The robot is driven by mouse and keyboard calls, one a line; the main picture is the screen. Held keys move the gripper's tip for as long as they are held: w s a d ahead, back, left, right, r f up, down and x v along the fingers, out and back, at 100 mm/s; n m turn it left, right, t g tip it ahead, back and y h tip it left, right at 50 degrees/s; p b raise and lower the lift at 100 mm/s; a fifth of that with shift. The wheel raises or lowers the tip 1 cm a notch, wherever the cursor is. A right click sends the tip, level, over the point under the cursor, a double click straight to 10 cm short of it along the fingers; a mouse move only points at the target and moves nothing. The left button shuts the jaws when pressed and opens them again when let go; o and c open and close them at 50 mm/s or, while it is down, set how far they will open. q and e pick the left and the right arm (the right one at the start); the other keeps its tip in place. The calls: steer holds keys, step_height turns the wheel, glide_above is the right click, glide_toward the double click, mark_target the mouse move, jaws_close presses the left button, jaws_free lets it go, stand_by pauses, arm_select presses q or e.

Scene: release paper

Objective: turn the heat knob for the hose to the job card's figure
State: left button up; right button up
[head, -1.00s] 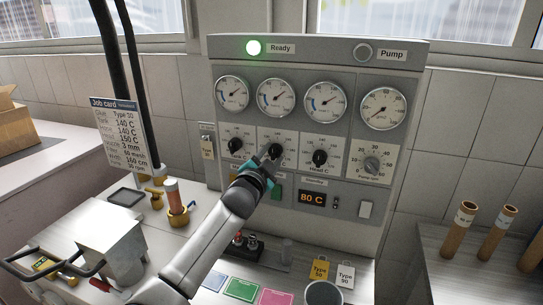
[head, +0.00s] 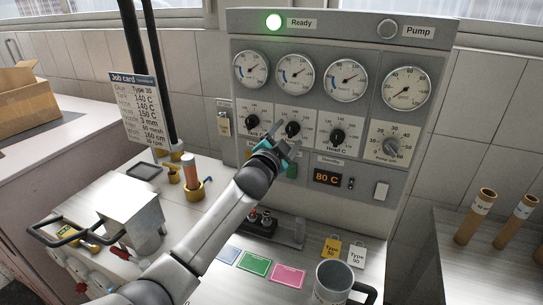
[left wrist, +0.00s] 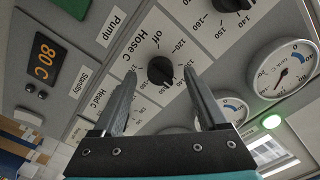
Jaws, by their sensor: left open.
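The black hose heat knob (head: 292,130) is the middle of three on the grey panel. In the left wrist view the same knob (left wrist: 161,70) sits on a white dial marked "Hose C", with "off" and temperature figures. I cannot tell which figure its pointer is at. My left gripper (head: 282,148) is open and empty, just below and in front of the knob. In the wrist view its fingers (left wrist: 162,85) are spread on either side of the knob, apparently short of it. The job card (head: 137,105) hangs at the left; its temperature lines read 140 C, 140 C and 150 C.
The tank knob (head: 252,122) and head knob (head: 337,136) flank the hose knob closely. Gauges sit above, and an "80 C" display (head: 327,177) below right. A mug (head: 333,280), coloured cards and a metal box (head: 122,215) stand on the bench.

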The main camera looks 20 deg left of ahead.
arm_select(q)
steer(key=s, duration=1.4)
steer(key=shift+a+b, duration=0.2)
steer(key=shift+b, duration=0.1)
